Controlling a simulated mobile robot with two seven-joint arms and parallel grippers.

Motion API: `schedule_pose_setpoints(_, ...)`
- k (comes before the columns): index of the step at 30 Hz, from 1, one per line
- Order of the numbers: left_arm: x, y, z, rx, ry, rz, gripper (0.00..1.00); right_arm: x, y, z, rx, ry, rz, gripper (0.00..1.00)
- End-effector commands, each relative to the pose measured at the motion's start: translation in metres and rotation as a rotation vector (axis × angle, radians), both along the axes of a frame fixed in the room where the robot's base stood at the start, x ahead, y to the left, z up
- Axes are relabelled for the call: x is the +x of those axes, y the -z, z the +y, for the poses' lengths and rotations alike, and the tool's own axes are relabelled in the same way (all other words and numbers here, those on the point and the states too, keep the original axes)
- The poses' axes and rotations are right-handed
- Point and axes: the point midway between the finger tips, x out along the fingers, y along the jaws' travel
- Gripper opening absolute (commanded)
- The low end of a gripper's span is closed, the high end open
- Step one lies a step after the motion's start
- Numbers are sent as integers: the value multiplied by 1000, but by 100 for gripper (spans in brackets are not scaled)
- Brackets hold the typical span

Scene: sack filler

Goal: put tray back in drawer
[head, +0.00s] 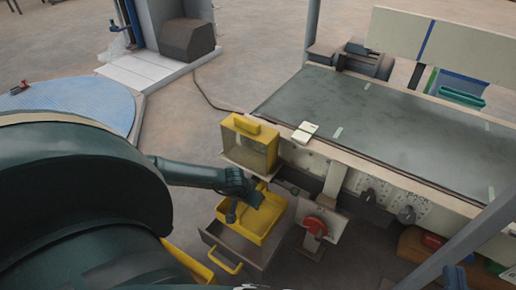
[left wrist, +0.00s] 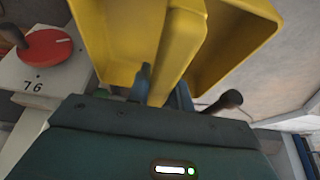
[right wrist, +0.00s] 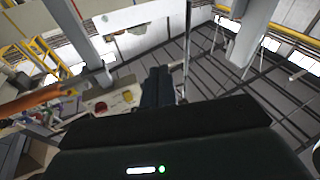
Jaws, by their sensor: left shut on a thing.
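The yellow tray (head: 257,224) is over the open grey drawer (head: 240,248), which has a yellow handle (head: 225,262). I cannot tell whether the tray rests on the drawer's floor.
A yellow box with a clear front (head: 249,147) stands just behind the drawer. A red knob (head: 314,226) is to the drawer's right. A long grey-topped bench (head: 390,120) runs behind. A blue round table (head: 75,100) is at the left.

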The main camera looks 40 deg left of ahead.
Motion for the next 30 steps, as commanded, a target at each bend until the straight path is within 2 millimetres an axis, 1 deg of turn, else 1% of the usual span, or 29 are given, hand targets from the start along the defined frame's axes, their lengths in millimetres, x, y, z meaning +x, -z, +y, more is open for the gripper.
schedule_pose_setpoints(3,-1,25,-1,-1,-1,3,0,0,5,2,22,-11,-4,0)
schedule_pose_setpoints(6,-1,45,-1,-1,-2,3,0,0,6,3,47,-24,-4,0)
schedule_pose_setpoints(8,0,53,-1,-1,-1,1,0,-1,5,4,59,-30,-6,0)
schedule_pose_setpoints(13,0,67,0,-1,-2,1,0,5,-7,3,50,-34,-86,0)
schedule_pose_setpoints(18,0,93,-1,-1,-2,1,0,10,-22,0,37,-38,-212,0)
schedule_pose_setpoints(21,0,99,-1,-1,-2,1,0,11,-30,0,32,-41,-256,0)
schedule_pose_setpoints(23,0,99,-1,-1,-1,0,0,11,-32,0,32,-41,-263,0)
schedule_pose_setpoints(30,0,99,-1,0,-1,0,0,11,-32,0,30,-40,-265,0)
